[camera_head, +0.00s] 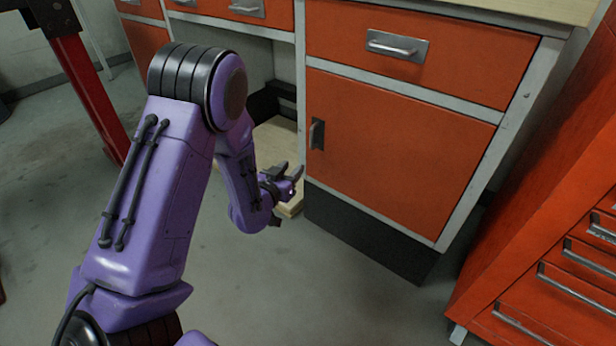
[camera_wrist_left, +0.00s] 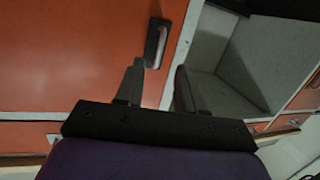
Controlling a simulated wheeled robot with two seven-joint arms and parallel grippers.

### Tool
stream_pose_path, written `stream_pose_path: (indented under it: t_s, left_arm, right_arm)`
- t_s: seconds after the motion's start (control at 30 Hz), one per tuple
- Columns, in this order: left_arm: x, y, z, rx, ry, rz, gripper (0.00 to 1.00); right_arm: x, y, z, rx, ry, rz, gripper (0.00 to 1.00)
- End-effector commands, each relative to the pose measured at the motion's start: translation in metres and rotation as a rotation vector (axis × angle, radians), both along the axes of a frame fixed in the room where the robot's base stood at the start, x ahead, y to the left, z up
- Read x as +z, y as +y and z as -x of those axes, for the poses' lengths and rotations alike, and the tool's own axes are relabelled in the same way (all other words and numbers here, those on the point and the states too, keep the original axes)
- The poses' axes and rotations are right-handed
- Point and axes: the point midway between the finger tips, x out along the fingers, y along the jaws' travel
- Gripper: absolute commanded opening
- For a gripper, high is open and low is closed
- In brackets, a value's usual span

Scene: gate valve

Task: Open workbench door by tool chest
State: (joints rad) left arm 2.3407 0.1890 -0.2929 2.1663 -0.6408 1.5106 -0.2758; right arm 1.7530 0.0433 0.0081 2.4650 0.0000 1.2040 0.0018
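The orange workbench door (camera_head: 400,148) is shut, below an orange drawer and left of the red tool chest (camera_head: 560,265). Its dark handle (camera_head: 317,134) is near the door's left edge. My left gripper (camera_head: 298,172) is just left of the door and below the handle in the head view. In the left wrist view, the door (camera_wrist_left: 75,55) fills the left side and the handle (camera_wrist_left: 156,42) lies beyond the fingertips. The two fingers (camera_wrist_left: 160,68) are apart with nothing between them. They do not appear to touch the handle. My right gripper is not in view.
A drawer with a metal handle (camera_head: 397,46) is above the door. An open recess with a wooden board (camera_head: 280,140) is left of the cabinet. A red post (camera_head: 88,95) stands at the left. The grey floor (camera_head: 330,290) before the door is clear.

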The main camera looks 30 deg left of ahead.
Motion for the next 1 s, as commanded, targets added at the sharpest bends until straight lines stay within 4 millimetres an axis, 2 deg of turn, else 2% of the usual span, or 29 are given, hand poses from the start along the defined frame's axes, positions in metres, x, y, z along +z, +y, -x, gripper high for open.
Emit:
stream_pose_path:
  t_s: [0.03,0.13,0.27,0.37,0.7,0.83,1.0]
  left_arm:
    - [-0.015,0.006,-0.008,-0.011,-0.052,-0.022,0.38]
    - [-0.002,0.012,-0.018,-0.032,-0.119,-0.057,0.38]
    - [0.009,0.015,-0.026,-0.043,-0.154,-0.077,0.38]
    - [0.010,0.017,-0.040,-0.045,-0.156,-0.078,0.38]
    - [0.008,0.025,-0.111,-0.043,-0.152,-0.075,0.38]
    - [0.010,0.026,-0.124,-0.043,-0.150,-0.076,0.38]
    - [0.011,0.027,-0.127,-0.043,-0.149,-0.075,0.38]
  right_arm:
    - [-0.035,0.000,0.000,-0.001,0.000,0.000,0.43]
    - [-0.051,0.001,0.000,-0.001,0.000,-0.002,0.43]
    - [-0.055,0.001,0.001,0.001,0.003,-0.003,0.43]
    - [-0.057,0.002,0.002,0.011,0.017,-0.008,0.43]
    - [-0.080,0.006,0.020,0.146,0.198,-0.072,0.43]
    - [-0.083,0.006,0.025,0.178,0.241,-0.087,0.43]
    - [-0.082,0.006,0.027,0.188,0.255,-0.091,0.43]
